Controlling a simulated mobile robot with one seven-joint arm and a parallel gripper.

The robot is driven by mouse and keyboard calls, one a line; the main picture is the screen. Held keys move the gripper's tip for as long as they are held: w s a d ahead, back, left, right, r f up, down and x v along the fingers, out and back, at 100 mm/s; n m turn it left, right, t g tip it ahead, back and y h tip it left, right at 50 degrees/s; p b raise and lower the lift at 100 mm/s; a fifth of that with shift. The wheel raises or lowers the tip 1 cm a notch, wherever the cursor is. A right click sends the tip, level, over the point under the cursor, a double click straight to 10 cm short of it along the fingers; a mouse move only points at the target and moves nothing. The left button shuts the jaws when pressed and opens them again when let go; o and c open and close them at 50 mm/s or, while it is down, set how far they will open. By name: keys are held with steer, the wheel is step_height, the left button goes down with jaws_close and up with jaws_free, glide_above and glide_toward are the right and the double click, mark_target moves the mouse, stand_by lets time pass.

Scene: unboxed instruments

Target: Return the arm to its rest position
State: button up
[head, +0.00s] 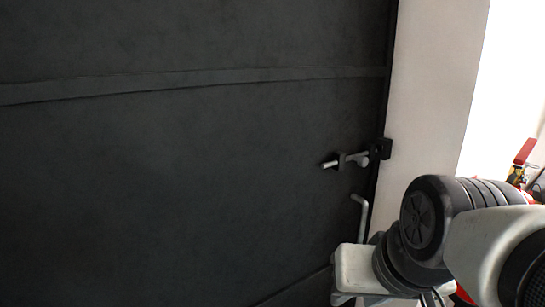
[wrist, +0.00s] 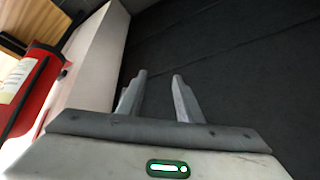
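My arm reaches in from the lower right of the head view, bent, with its pale hand low beside the dark door (head: 190,170). My gripper (wrist: 160,74) shows in the wrist view with its two grey fingers apart and nothing between them. It points toward the dark door surface, which fills the right of that view. The fingertips cannot be made out clearly in the head view. I cannot tell the exact gap between fingers and door.
A pale wall (head: 430,80) stands right of the door. A red fire extinguisher (wrist: 32,88) is at the left in the wrist view.

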step_height(320, 180, down, 4)
steer(key=s+d+r+b, duration=0.1)
steer(key=s, duration=0.2)
step_height(320, 180, up, 17)
steer(key=p, duration=1.7)
steer(key=shift+w+d+n+h, duration=0.25)
steer(key=shift+w+n+h, duration=0.05)
steer(key=shift+n+h, duration=0.1)
